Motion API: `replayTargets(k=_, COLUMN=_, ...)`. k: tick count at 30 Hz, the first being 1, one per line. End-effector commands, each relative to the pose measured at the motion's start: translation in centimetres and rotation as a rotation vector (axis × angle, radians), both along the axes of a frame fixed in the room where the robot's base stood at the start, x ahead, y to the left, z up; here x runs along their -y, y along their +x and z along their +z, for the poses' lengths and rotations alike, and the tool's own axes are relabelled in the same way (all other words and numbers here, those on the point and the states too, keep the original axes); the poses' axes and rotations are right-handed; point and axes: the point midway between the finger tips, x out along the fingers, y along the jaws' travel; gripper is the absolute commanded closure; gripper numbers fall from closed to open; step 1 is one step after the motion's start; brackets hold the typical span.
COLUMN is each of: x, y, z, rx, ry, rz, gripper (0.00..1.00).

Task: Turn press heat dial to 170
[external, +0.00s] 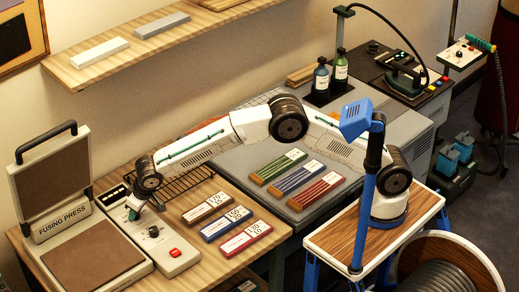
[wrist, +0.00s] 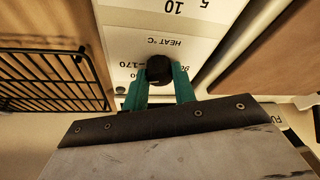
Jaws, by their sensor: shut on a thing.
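The heat dial (wrist: 159,68) is a black knob on a white panel marked "HEAT °C", upside down in the wrist view. The figure 170 shows just left of the knob, and other figures sit partly hidden on its right. My gripper (wrist: 160,80) has green fingers closed on either side of the knob. I cannot make out the dial's pointer. In the external view my gripper (external: 133,212) reaches down to the back end of the control box (external: 176,267) beside the fusing press (external: 62,215), and its fingers hide the heat dial there.
A second black dial (external: 153,232) and a red switch (external: 175,253) sit nearer the front of the control box. A wire rack (wrist: 50,80) stands close beside the panel. Brown, blue and red labelled blocks (external: 228,223) lie to the right. The press lid is raised.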

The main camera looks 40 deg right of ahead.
Motion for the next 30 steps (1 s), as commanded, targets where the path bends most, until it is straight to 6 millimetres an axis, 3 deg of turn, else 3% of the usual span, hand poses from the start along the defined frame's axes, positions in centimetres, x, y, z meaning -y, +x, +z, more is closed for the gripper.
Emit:
replayTargets(k=19, x=-0.11, y=0.09, z=0.19, rx=0.002, ry=0.005, rz=-0.055, gripper=0.96)
replayTargets(k=20, x=-0.11, y=0.09, z=0.19, rx=0.002, ry=0.005, rz=-0.055, gripper=0.71)
replayTargets(k=22, x=-0.11, y=0.07, z=0.18, rx=0.003, ry=0.004, rz=-0.054, gripper=0.52)
replayTargets(k=30, x=-0.05, y=0.02, z=0.11, rx=0.001, ry=0.001, rz=-0.055, gripper=0.52)
